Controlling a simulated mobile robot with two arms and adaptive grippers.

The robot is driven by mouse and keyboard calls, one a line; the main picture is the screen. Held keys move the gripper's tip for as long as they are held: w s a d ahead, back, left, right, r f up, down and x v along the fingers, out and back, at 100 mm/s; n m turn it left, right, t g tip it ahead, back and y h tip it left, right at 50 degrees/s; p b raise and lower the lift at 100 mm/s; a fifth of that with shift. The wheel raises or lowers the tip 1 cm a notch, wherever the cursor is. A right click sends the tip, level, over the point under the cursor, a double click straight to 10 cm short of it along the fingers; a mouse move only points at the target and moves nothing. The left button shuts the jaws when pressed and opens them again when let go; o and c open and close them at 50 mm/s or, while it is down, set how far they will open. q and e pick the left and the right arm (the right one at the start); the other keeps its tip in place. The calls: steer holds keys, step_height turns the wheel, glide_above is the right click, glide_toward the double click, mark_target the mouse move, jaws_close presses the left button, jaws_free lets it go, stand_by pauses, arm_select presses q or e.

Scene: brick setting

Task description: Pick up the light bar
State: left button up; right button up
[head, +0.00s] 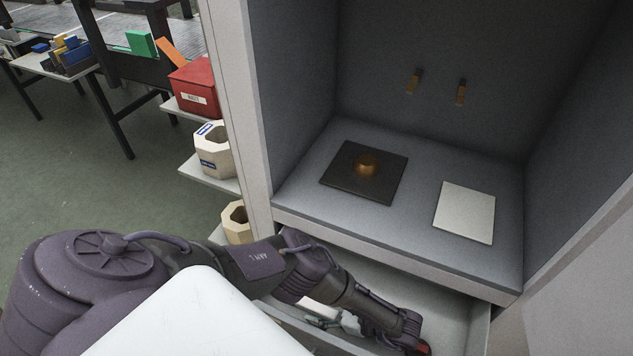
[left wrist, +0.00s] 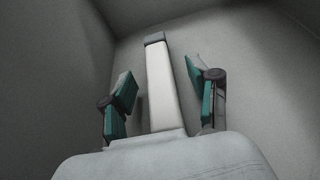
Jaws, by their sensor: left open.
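The light bar is a long pale bar (left wrist: 162,92) with a dark grey end cap, lying in the open drawer (head: 478,330). In the left wrist view it runs lengthwise between the two teal fingers, with a gap on each side. In the head view a pale strip (head: 321,309) beside my gripper looks like part of it; my arm hides much of the rest. My left gripper (head: 316,322) is low inside the drawer, open around the bar; it also shows in the left wrist view (left wrist: 160,80). My right gripper is not in view.
Drawer walls closely surround my gripper. Side shelves at left hold a red box (head: 192,88) and pale hollow blocks (head: 213,150).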

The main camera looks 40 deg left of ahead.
arm_select(q)
steer(key=shift+s+a+f, duration=0.15)
steer(key=shift+a+f, duration=0.15)
steer(key=shift+a, duration=0.3)
jaws_close()
steer(key=shift+r, duration=0.1)
